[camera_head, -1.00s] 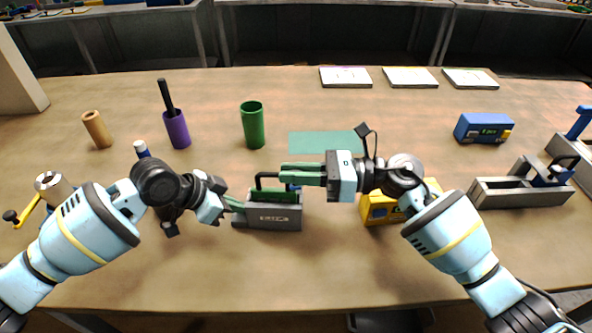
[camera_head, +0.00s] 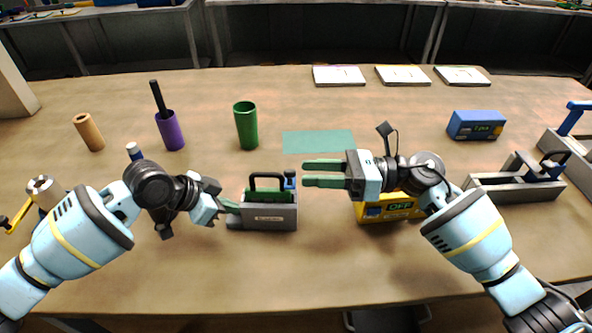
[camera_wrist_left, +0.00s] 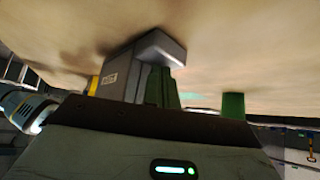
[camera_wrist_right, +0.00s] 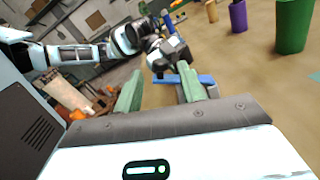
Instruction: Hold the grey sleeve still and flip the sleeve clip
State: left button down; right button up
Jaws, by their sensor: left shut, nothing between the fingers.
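The grey sleeve (camera_head: 270,222) stands near the table's middle with green material inside its top. Its clip is a black handle (camera_head: 266,176) with a blue part (camera_head: 290,180) at the right end. My left gripper (camera_head: 234,212) is shut at the sleeve's left end; contact is unclear.
A yellow box (camera_head: 390,212) reading OFF sits under my right forearm. Another grey clamp-like fixture (camera_head: 515,190) and a blue box (camera_head: 476,124) stand at right. Purple (camera_head: 172,132) and green (camera_head: 246,128) cups stand behind. A teal mat (camera_head: 318,142) lies clear. The front table is bare.

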jog(key=d, duration=0.7)
jog(key=shift+s, duration=0.3)
